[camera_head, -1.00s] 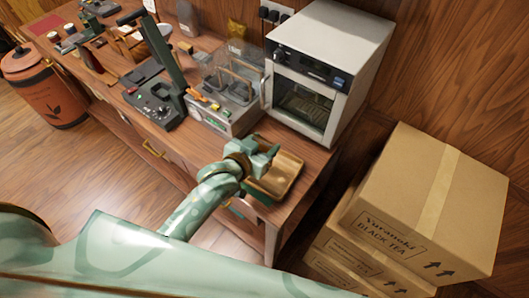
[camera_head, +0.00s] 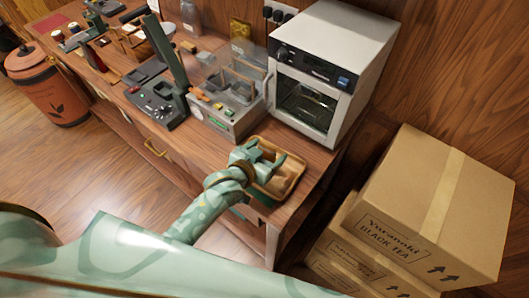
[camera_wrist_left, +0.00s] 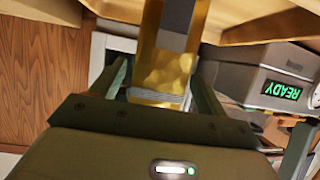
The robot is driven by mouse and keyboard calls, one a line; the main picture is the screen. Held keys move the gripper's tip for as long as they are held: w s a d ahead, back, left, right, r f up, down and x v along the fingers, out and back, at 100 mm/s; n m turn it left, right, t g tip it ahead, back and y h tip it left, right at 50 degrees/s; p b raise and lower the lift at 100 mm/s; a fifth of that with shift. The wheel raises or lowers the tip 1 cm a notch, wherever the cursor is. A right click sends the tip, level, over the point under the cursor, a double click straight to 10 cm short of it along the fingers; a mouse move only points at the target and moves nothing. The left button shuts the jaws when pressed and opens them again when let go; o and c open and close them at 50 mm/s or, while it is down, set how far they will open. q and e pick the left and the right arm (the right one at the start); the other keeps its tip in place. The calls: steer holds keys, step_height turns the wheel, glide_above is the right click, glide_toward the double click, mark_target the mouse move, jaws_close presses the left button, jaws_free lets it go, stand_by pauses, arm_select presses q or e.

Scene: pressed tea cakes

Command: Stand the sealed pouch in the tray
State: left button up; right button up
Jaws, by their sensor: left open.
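The tray (camera_head: 291,184), shallow and wood-coloured, sits at the counter's right front. My left gripper (camera_head: 268,157) is over the tray with its fingers apart. In the left wrist view, a golden see-through pouch (camera_wrist_left: 165,72) with lumpy contents and a grey band lies between the open fingers of the left gripper (camera_wrist_left: 158,86). I cannot tell whether the pouch touches a finger or the tray floor. In the head view I cannot make out this pouch at the gripper. My right gripper is not in view.
A white oven-like machine (camera_head: 335,60) stands behind the tray. A sealing device (camera_head: 226,112) is left of it; its READY display (camera_wrist_left: 282,90) shows in the wrist view. A yellow packet (camera_head: 240,29) is at the wall. Cardboard boxes (camera_head: 430,205) stand at right.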

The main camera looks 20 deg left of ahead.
arm_select(q)
steer(key=p+v, duration=0.2)
steer(key=v, duration=1)
steer(key=shift+r, duration=0.2)
steer(key=s+a+r+m+g+y, duration=0.2)
steer(key=s+a+g+y, duration=0.15)
steer(key=a, duration=0.25)
steer(key=s+a+r+m+g+y, duration=0.2)
steer(key=s+a+r+y, duration=0.1)
steer(key=s+a+y, duration=0.3)
steer(key=s+d+f+g+h+b, duration=0.2)
steer(key=f+b, duration=0.1)
steer(key=f, duration=1.4)
steer(key=s+d+f+g+h+b, duration=0.1)
steer(key=s+f+g+h+b, duration=0.15)
steer(key=f, duration=1.45)
steer(key=s+f+n+g+h+b, duration=0.1)
steer(key=s+f+n+g+b, duration=0.1)
steer(key=s+f, duration=1.5)
steer(key=shift+n+b, duration=0.6)
steer(key=shift+b, duration=0.2)
